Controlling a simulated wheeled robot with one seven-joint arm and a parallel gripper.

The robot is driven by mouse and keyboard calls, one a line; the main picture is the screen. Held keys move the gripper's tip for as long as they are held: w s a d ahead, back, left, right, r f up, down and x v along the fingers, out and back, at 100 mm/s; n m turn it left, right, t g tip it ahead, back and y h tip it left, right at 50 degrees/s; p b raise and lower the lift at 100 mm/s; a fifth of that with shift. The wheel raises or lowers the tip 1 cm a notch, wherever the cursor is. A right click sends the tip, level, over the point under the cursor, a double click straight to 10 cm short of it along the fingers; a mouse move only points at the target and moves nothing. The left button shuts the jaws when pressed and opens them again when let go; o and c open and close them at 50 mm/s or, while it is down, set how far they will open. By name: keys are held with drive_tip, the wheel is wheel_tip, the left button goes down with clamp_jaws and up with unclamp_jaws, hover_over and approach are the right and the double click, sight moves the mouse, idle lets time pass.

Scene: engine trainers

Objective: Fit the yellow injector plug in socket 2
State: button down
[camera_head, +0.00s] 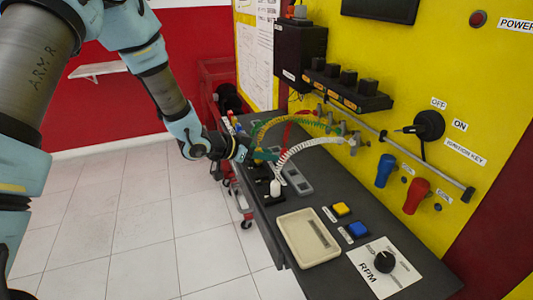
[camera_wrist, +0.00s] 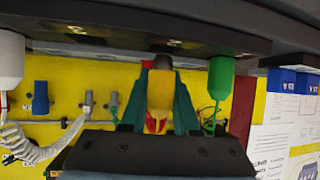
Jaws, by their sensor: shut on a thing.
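My gripper (camera_head: 263,155) is low over the grey bench, on the side away from the yellow wall. In the wrist view, which looks upside down, its teal fingers close on both sides of the yellow injector plug (camera_wrist: 160,90). The plug's grey end points at the dark bench surface; I cannot tell whether it touches or has entered a socket. A green plug (camera_wrist: 220,78) stands beside it, and a white plug (camera_wrist: 10,55) stands on the other side. The white plug also shows in the head view (camera_head: 275,187). Socket 2 itself is hidden.
Yellow, red, green and white coiled leads (camera_head: 300,148) arc from the wall to the bench near my gripper. A beige tray (camera_head: 294,226), yellow and blue buttons (camera_head: 356,229) and an RPM knob (camera_head: 385,261) occupy the bench's near end. A black box (camera_head: 298,55) hangs on the wall.

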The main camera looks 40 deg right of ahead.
drive_tip(key=shift+f+b, duration=0.6)
drive_tip(key=shift+f, duration=0.25)
idle(1.0)
drive_tip(key=c, duration=0.9)
unclamp_jaws()
drive_tip(key=shift+a+r, duration=0.1)
drive_tip(key=shift+r, duration=0.05)
drive_tip(key=shift+r+p+v, duration=0.25)
drive_tip(key=shift+p+v, duration=0.75)
drive_tip(key=shift+v, duration=0.5)
drive_tip(key=shift+p+v, duration=0.4)
drive_tip(key=shift+v, duration=0.35)
drive_tip(key=shift+r, duration=0.15)
wheel_tip(320, 180, up, 6)
drive_tip(key=p, duration=0.4)
drive_tip(key=shift+p, duration=0.4)
drive_tip(key=shift+o, duration=0.2)
